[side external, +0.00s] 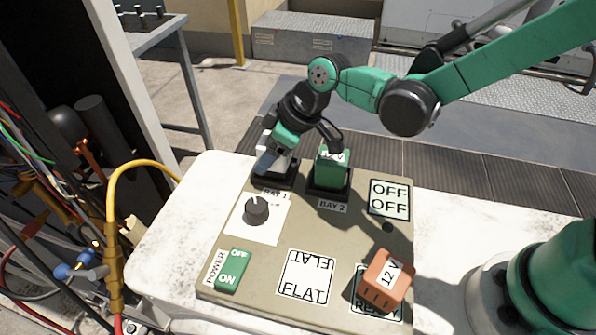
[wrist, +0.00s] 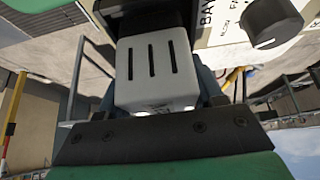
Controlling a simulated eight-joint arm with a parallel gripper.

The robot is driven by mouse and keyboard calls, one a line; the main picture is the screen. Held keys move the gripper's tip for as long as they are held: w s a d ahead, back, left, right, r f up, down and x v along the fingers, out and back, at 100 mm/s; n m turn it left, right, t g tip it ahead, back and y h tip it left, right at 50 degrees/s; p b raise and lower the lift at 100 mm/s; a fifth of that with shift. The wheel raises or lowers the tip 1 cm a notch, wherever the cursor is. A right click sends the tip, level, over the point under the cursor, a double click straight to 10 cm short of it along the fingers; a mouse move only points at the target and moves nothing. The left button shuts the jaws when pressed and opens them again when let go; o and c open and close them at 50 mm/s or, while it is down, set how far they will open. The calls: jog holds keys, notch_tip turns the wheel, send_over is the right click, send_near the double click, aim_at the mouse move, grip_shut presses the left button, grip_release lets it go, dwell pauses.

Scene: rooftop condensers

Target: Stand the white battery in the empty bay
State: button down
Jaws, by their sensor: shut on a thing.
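The white battery (wrist: 157,72), with dark slots in its face, is between the fingers of my gripper (side external: 274,157). My gripper is shut on it at Bay 1 (side external: 274,182), the dark holder at the back left of the panel. In the wrist view the battery's far end meets the dark holder. I cannot tell whether it is fully seated. In the side view the fingers hide most of the battery. A green battery (side external: 333,169) stands upright in Bay 2 (side external: 328,192), just right of my gripper.
The panel (side external: 250,280) carries a black knob (side external: 257,210) in front of Bay 1, a green power switch (side external: 233,270), and FLAT (side external: 305,277) and OFF (side external: 390,198) labels. An orange 12 V battery (side external: 386,279) is at the front right, over another label.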

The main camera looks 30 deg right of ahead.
jog(key=shift+f, duration=0.4)
jog(key=shift+c, duration=0.2)
grip_release()
jog(key=shift+v, duration=2.8)
jog(key=shift+d, duration=0.1)
jog(key=s+d+r+m+t+h, duration=0.1)
jog(key=s+d+r+m+h, duration=0.1)
jog(key=s+d+m, duration=0.2)
jog(key=s+d+r+m+t+h, duration=0.2)
jog(key=s+d+m, duration=0.3)
jog(key=d, duration=0.6)
